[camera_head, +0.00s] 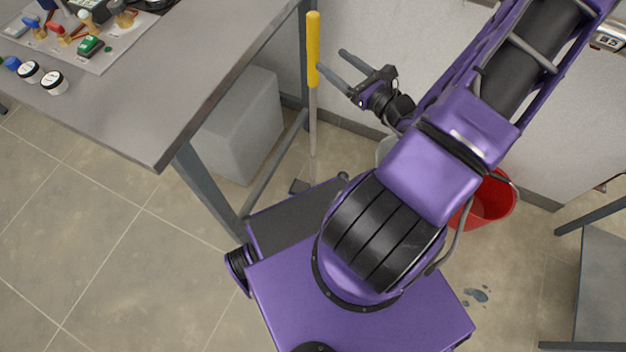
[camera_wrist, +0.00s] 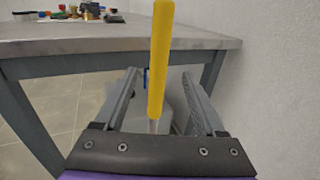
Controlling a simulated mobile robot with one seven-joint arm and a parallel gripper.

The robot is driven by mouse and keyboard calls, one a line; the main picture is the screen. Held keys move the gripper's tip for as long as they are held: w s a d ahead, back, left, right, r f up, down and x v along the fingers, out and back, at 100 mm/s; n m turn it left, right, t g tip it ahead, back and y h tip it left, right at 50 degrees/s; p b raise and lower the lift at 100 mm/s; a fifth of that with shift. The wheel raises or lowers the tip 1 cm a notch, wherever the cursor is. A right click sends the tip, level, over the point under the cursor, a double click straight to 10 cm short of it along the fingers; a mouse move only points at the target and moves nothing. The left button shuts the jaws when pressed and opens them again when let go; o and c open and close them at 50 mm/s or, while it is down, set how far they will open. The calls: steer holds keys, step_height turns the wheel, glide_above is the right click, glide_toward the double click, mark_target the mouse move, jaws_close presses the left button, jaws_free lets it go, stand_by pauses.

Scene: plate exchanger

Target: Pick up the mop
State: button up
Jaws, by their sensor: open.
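The mop (camera_head: 313,58) stands upright beside the table, with a yellow grip on a thin grey shaft. Its lower end is near the floor, close to my base. My gripper (camera_head: 330,62) is open at the mop's yellow grip, its fingers pointing left towards it. In the wrist view the yellow grip of the mop (camera_wrist: 161,60) stands between the two spread fingers of my gripper (camera_wrist: 160,85) in the picture. I cannot tell from these views how deep between the fingers it is.
A grey metal table (camera_head: 150,110) with tools and jars stands left of the mop. A grey box (camera_head: 240,125) is under it. A wall (camera_head: 365,30) is behind. A red bucket (camera_head: 492,203) stands behind my arm, near a small wet patch (camera_head: 476,295) on the floor.

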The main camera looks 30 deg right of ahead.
mark_target(318, 50)
steer(key=x, duration=0.6)
steer(key=shift+f, duration=0.1)
steer(key=x, duration=0.1)
steer(key=b+x, duration=0.1)
steer(key=x, duration=0.3)
steer(key=shift+a+f, duration=0.1)
steer(key=shift+f, duration=0.3)
jaws_close()
steer(key=shift+r, duration=0.1)
